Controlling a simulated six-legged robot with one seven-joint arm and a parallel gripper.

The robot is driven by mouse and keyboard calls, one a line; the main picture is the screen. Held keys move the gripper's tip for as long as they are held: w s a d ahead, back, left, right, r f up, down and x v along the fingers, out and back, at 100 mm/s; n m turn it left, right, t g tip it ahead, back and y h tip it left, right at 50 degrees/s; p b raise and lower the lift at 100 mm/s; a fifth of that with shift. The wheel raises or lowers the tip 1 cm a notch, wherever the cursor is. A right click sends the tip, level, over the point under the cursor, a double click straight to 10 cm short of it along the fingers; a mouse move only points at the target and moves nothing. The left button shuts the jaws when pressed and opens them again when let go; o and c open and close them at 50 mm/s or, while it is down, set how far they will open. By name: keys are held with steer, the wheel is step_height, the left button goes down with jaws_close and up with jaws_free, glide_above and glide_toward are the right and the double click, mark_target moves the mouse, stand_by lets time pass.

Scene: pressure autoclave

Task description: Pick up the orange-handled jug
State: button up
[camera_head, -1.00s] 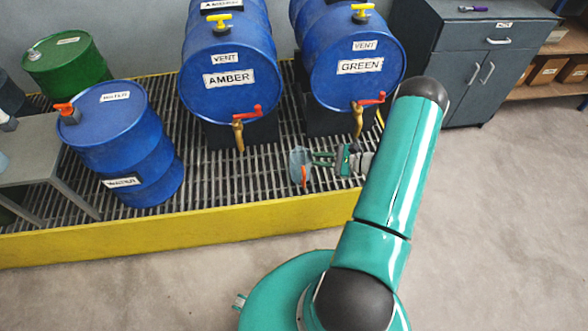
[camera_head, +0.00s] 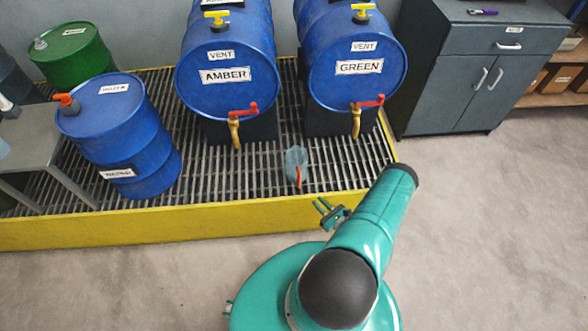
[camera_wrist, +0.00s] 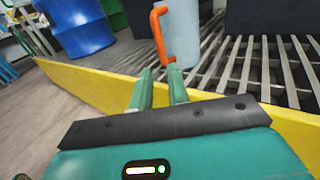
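The jug (camera_head: 294,158) is a small grey-blue vessel with an orange handle (camera_head: 299,177). It stands upright on the grating, near the yellow front edge and below the gap between the two lying drums. In the wrist view the jug (camera_wrist: 182,35) is at the top centre, its orange handle (camera_wrist: 158,38) on the left side. My gripper (camera_head: 321,204) is in front of the yellow edge, apart from the jug and to its lower right. In the wrist view my gripper (camera_wrist: 160,72) has two parted fingers with nothing between them, pointing toward the jug.
The yellow edge (camera_head: 200,222) of the grating lies between my gripper and the jug. Blue drums labelled AMBER (camera_head: 228,95) and GREEN (camera_head: 352,85) have taps above the grating. An upright blue drum (camera_head: 135,145) stands left. Floor at right is clear.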

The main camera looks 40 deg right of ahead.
mark_target(299, 182)
steer(key=w, duration=1.3)
steer(key=shift+w+d, duration=0.1)
jaws_close()
